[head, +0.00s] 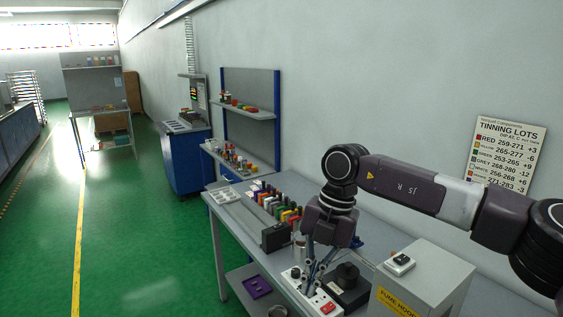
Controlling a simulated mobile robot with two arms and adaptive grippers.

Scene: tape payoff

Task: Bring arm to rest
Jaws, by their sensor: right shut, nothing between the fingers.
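My right arm comes in from the right, and its gripper (311,276) hangs fingers-down over the near part of the grey workbench (228,243). Its fingers are together with nothing between them. The fingertips are just above or in front of a white box with a red switch (327,308); I cannot tell whether they touch it. My left gripper is not in view.
A row of coloured spools (276,203) and a dark block (275,236) stand behind the gripper. A black device (348,285) and a grey fume hood box (425,283) stand close on its right. The green floor at left is clear.

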